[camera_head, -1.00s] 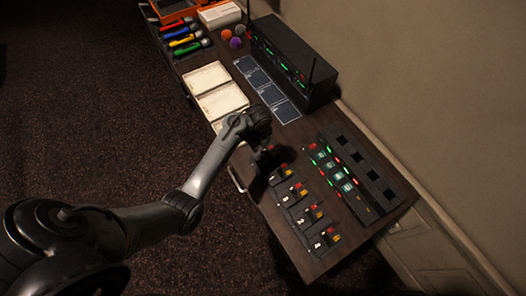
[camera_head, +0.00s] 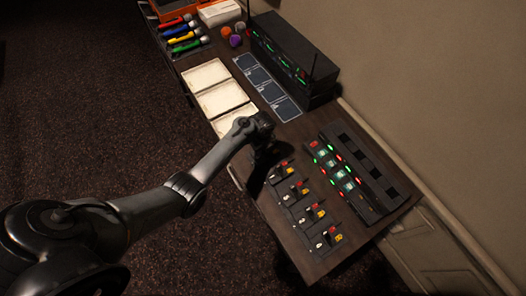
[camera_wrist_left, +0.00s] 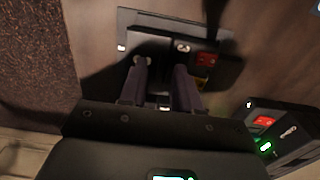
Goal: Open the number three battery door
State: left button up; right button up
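A row of black battery units with red, yellow and white marks lies along the desk's front edge in the head view, among them a unit with yellow and red marks (camera_head: 315,212). Their numbers are too small to read, so I cannot tell which is number three. My left gripper (camera_head: 264,160) is low at the far end of this row. In the left wrist view my left gripper (camera_wrist_left: 160,66) has its two dark fingers apart over a black unit (camera_wrist_left: 212,45) with a red mark. Contact with it is unclear. My right gripper is not in view.
A black console (camera_head: 362,178) with green and red lights stands behind the row. White trays (camera_head: 222,98), dark square pads (camera_head: 285,109) and a black receiver box (camera_head: 293,62) lie farther back. Coloured microphones (camera_head: 185,36) are at the far left, and a wall borders the right.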

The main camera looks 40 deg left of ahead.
pick_arm(q)
jog(key=shift+f, duration=0.5)
grip_shut()
jog(key=shift+r, duration=0.1)
